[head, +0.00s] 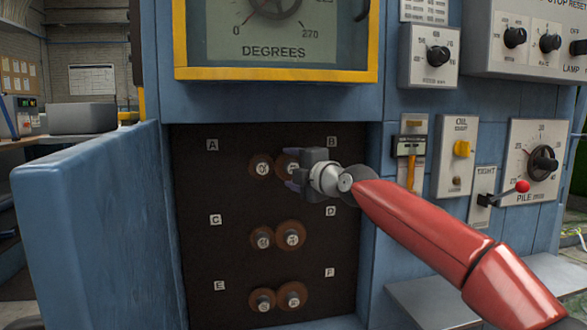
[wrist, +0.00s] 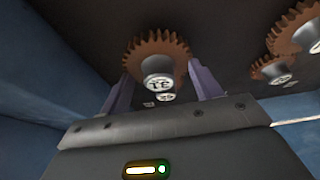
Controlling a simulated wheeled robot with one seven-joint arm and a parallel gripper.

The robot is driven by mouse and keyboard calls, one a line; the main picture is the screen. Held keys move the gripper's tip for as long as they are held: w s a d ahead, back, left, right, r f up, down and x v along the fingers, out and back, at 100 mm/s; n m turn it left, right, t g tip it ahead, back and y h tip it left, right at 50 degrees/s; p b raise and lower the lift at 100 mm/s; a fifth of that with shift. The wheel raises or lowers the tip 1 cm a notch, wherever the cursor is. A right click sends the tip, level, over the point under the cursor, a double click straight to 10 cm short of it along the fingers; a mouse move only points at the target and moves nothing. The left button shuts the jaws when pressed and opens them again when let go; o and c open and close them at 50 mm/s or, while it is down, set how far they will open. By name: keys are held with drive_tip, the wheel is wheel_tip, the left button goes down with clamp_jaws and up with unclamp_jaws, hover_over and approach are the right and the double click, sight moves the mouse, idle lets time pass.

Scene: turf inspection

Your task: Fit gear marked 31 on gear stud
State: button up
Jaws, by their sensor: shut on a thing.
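A brown toothed gear (wrist: 150,48) with a pale hub sits between the two fingers of my gripper (wrist: 160,75) in the wrist view. The hub's mark is upside down there and looks like 31. In the head view my gripper (head: 292,171) is at the dark panel's top row, near label B, and shut on this gear, of which a brown edge (head: 280,161) shows. Another brown gear (head: 260,168) is just left of it. The stud is hidden behind the held gear, and I cannot tell whether the gear is seated on it.
Lower on the dark panel (head: 235,255) are a middle gear pair (head: 290,236) and a bottom pair (head: 292,295). A blue side wall (head: 95,230) juts out at left. A yellow-framed dial (head: 275,25) is above. Switches and a red-knobbed lever (head: 521,186) are at right.

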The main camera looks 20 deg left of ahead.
drive_tip(key=shift+w+a+p, duration=0.45)
drive_tip(key=shift+w+p, duration=0.3)
drive_tip(key=shift+p, duration=0.2)
drive_tip(key=o, duration=1.1)
drive_tip(key=shift+o, duration=0.2)
drive_tip(key=shift+d+f, duration=0.1)
drive_tip(key=b+v, duration=0.2)
drive_tip(key=v, duration=0.5)
drive_tip(key=shift+s+d, duration=0.2)
